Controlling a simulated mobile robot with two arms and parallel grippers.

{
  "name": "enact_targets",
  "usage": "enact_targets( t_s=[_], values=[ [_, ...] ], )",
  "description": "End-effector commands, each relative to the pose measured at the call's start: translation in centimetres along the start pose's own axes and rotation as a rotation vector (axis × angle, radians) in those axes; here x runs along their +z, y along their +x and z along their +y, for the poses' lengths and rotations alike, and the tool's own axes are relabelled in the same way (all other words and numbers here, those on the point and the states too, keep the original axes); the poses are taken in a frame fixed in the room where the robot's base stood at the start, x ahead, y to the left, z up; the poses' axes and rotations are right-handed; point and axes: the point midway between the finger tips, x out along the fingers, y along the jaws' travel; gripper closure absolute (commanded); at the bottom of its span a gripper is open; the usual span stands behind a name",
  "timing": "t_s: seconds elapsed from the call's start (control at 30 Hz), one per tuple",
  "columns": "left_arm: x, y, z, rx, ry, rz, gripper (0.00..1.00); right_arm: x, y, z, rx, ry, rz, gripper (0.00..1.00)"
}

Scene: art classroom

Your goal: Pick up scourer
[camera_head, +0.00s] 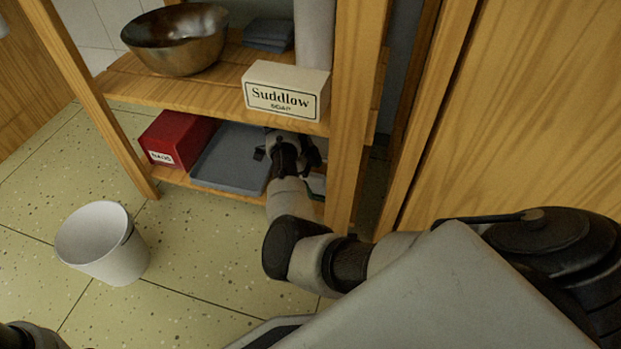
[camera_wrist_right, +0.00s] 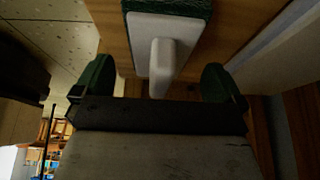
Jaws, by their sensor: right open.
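The scourer (camera_wrist_right: 178,35) is a green pad with a white backing and a white upright handle. In the right wrist view it lies at the top on a wooden surface. In the head view only a small pale green part (camera_head: 317,183) shows on the lower shelf, mostly hidden behind my right arm. My right gripper (camera_head: 287,150) reaches into the lower shelf bay. In the wrist view its fingers (camera_wrist_right: 157,82) are open, one on each side of the handle's near end, with gaps showing. My left gripper is out of view.
The upper shelf (camera_head: 180,92) above my right gripper holds a metal bowl (camera_head: 176,42) and a soap box (camera_head: 286,90). A red box (camera_head: 178,138) and a grey tray (camera_head: 230,160) sit left of the gripper. A wooden post (camera_head: 350,130) stands right. A white bin (camera_head: 102,243) stands on the floor.

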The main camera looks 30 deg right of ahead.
Motion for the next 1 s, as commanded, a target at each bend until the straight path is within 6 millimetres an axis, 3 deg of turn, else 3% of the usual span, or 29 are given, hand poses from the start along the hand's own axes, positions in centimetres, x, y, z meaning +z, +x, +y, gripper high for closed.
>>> enact_targets(
  t_s=[0.03,0.1,0.43,0.77,1.0],
  values=[
    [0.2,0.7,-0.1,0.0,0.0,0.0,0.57,-1.0,0.0,0.1,0.001,0.002,0.002,0.0],
    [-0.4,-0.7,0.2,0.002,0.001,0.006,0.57,-0.4,1.4,0.1,0.0,-0.001,-0.001,0.0],
    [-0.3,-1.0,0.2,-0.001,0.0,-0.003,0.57,-0.6,1.4,0.0,0.0,-0.001,-0.001,0.0],
    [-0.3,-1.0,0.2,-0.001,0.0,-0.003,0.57,-0.5,1.4,0.1,0.0,-0.001,-0.001,0.51],
    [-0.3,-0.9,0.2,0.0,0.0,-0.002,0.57,-0.5,1.4,0.0,0.0,-0.001,-0.001,0.53]
  ],
)
